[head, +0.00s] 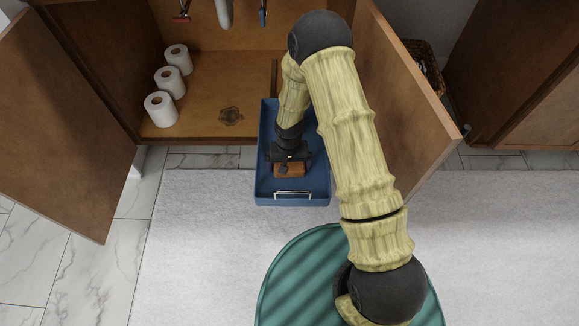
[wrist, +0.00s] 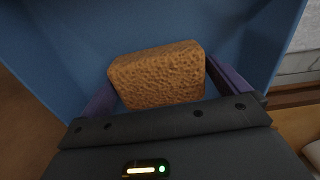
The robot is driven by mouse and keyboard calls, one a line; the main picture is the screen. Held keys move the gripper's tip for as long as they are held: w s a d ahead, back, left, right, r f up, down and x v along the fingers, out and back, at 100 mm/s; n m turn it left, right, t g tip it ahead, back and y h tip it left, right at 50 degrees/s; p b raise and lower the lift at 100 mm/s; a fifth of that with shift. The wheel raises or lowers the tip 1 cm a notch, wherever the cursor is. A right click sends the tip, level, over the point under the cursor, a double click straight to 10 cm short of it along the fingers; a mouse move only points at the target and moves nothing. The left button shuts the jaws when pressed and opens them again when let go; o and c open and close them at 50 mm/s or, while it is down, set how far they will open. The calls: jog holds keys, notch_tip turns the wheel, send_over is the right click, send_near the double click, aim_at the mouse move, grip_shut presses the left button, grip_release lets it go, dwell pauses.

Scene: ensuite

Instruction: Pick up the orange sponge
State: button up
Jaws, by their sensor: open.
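The orange sponge (head: 289,170) lies in a blue pull-out tray (head: 263,188), and it shows large in the wrist view (wrist: 160,75) as a porous brown-orange block. My gripper (head: 289,163) is inside the tray, directly over the sponge. In the wrist view the two purple fingers of my gripper (wrist: 160,90) stand open, one at each side of the sponge. Small gaps seem to remain between the fingers and the sponge; exact contact cannot be told. The near part of the sponge is hidden by the gripper body.
The tray's walls surround the gripper, with a metal handle (head: 293,195) at its front. Open cabinet doors stand left (head: 62,125) and right (head: 400,95). Several toilet rolls (head: 161,109) stand on the cabinet floor. A light rug (head: 200,240) lies in front.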

aim_at(289, 164)
jog(key=shift+d, duration=0.1)
jog(key=c, duration=0.7)
jog(key=shift+r, duration=0.15)
notch_tip(289, 164, up, 10)
jog(key=p, duration=0.6)
jog(key=shift+w+p, duration=0.1)
jog(key=shift+p, duration=0.2)
jog(key=o, duration=0.3)
jog(key=shift+c, duration=1.1)
